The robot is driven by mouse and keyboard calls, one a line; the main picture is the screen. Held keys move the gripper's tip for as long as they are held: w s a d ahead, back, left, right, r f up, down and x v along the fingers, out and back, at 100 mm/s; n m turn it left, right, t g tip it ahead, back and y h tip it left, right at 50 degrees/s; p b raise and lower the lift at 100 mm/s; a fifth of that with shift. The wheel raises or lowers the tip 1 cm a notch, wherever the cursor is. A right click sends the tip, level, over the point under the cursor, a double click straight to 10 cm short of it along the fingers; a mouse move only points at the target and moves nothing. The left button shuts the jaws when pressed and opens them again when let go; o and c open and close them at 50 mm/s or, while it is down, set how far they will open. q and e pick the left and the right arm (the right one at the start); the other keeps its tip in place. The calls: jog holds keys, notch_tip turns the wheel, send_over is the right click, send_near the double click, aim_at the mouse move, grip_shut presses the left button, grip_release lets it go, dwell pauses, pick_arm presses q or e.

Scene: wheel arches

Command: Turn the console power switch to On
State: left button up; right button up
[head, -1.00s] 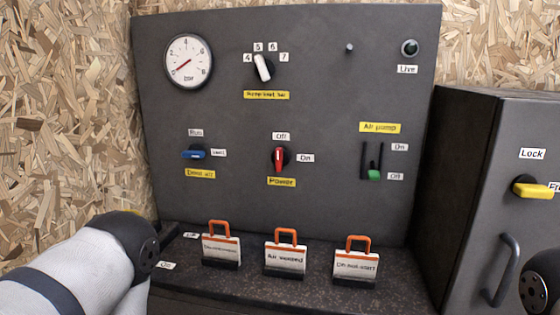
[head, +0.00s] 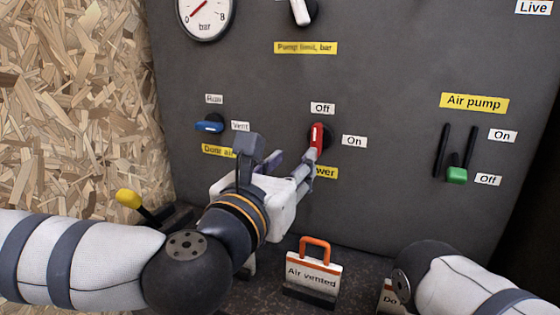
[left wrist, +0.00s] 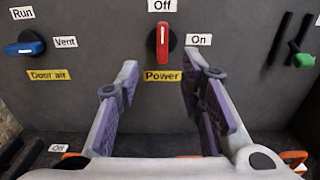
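The console power switch (head: 317,137) has a red handle on a dark round base, above a yellow Power label (head: 326,172) that is partly covered. Its handle stands upright, in line with the Off label (head: 322,108); the On label (head: 354,141) is to its right. In the left wrist view the switch (left wrist: 163,43) shows between and beyond the fingertips. My left gripper (head: 291,160) is open and empty, in front of the panel just below the switch. The left wrist view shows its fingers (left wrist: 161,66) spread wide. My right arm enters at lower right; its gripper is out of view.
A blue Door air switch (head: 209,125) is left of the power switch. A green Air pump slider (head: 457,174) is to the right. An Air vented tag (head: 313,275) stands on the ledge below, and a yellow-knobbed lever (head: 130,199) is at left.

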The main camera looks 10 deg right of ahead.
aim_at(314, 139)
pick_arm(q)
jog(key=x, duration=1.1)
jog(key=shift+w+d+r, duration=0.1)
jog(key=shift+d, duration=0.2)
jog(key=shift+c, duration=0.2)
grip_shut()
